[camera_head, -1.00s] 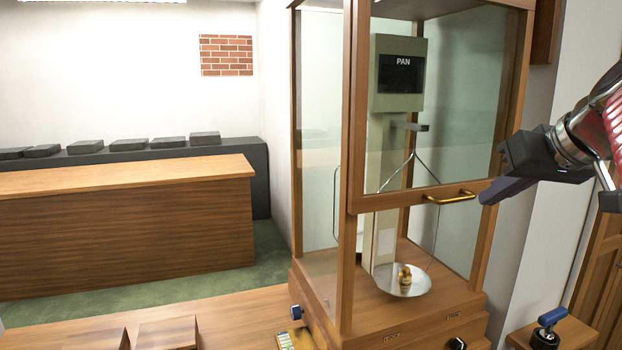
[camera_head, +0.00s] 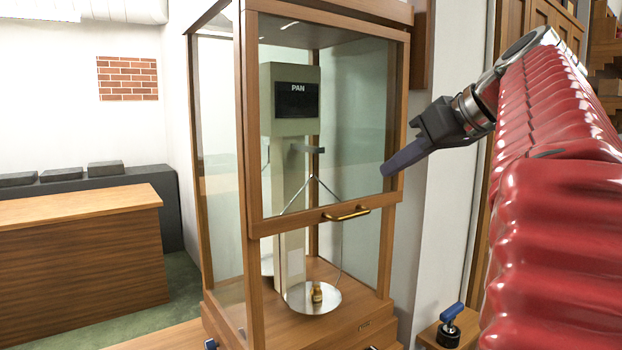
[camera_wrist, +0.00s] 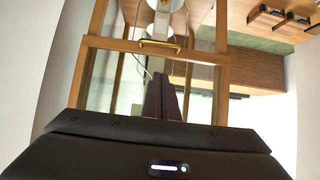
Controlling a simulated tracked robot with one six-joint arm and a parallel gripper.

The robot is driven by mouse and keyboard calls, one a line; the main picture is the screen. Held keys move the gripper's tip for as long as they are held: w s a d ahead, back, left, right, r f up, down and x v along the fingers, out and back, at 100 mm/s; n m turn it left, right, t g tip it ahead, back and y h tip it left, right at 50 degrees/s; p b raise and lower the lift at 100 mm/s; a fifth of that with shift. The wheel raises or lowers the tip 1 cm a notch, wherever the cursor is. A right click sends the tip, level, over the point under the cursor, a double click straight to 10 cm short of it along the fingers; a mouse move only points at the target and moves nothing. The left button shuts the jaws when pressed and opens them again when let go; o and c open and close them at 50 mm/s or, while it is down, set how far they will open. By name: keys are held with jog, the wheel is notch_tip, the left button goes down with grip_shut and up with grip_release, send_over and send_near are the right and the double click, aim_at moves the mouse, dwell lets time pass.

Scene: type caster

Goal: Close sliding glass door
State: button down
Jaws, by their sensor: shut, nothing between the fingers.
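The sliding glass door (camera_head: 325,130) is a wood-framed pane on the front of a tall wooden balance case. It is raised, its bottom rail with a brass handle (camera_head: 346,214) at mid-height, and the opening below is clear. My gripper (camera_head: 385,172) is shut and empty, to the right of the door and above handle height, apart from the handle. In the wrist view, my gripper's fingers (camera_wrist: 162,98) point toward the case, with the brass handle (camera_wrist: 159,44) beyond the tips.
A blue-handled lever (camera_head: 450,315) stands on a wooden block right of the case. A wooden counter (camera_head: 80,240) stands at left, with dark slabs (camera_head: 105,167) on a ledge behind it. A white wall edge is right of the case.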

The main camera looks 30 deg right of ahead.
jog(key=s+f+x, duration=0.1)
jog(key=f+x, duration=0.1)
jog(key=x, duration=1)
jog(key=shift+s+f, duration=0.15)
jog(key=shift+s, duration=0.05)
jog(key=shift+s+d+f, duration=0.1)
jog(key=shift+d, duration=0.05)
